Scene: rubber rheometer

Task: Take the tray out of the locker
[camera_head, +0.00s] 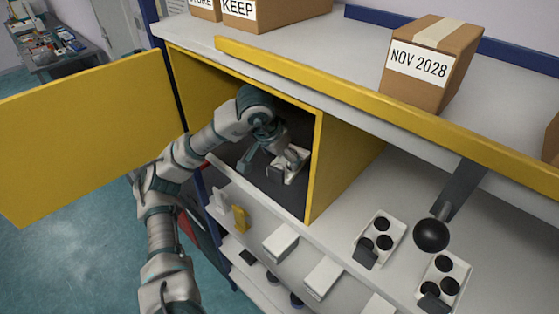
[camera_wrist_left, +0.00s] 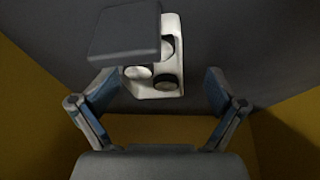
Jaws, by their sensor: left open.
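The yellow locker (camera_head: 318,165) stands on the shelf with its door (camera_head: 90,130) swung open to the left. A small white tray (camera_head: 297,163) lies on the dark locker floor. In the left wrist view the tray (camera_wrist_left: 172,30) holds dark round pieces and has a dark grey block (camera_wrist_left: 124,32) at one end. My left arm reaches into the locker. My left gripper (camera_wrist_left: 160,95) is open, its fingers spread either side of the tray's near end, not seen touching it. In the head view the gripper (camera_head: 268,158) is partly hidden by its own wrist.
Boxes (camera_head: 430,62) stand on the top shelf. The locker's walls and yellow-edged roof are close around my arm.

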